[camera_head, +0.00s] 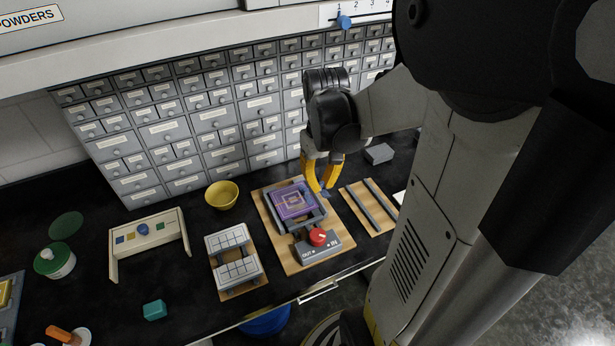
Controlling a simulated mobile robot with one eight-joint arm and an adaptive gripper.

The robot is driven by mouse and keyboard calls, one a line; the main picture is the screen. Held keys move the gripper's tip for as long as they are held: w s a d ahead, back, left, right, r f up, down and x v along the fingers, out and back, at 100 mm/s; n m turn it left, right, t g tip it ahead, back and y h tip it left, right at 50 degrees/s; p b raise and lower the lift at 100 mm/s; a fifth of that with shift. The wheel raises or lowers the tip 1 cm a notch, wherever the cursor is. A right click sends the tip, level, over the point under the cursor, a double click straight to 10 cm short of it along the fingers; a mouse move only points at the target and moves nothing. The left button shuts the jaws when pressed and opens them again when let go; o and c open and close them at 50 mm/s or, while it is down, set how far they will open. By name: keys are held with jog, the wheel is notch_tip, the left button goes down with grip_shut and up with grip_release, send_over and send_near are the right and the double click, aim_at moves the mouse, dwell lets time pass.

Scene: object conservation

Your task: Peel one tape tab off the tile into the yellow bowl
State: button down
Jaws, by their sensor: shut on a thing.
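The purple tile (290,205) with pale square line markings lies in a dark frame on a wooden board, right of centre. The yellow bowl (221,197) stands to the left of that board and looks empty. My gripper (324,190) has yellow fingers and is at the right edge of the tile. It is shut on a small blue piece, the tape tab (326,193). I cannot tell whether the tab still touches the tile. Other tabs on the tile are too small to make out.
A red knob (318,237) sits on a grey block in front of the tile. A board with two dark rails (368,205) is to the right. White blocks (232,257) stand in front of the bowl. Drawer cabinets (210,125) close off the back.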

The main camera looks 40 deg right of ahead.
jog(key=shift+r+p, duration=1.8)
jog(key=shift+r, duration=0.5)
dwell(0.7)
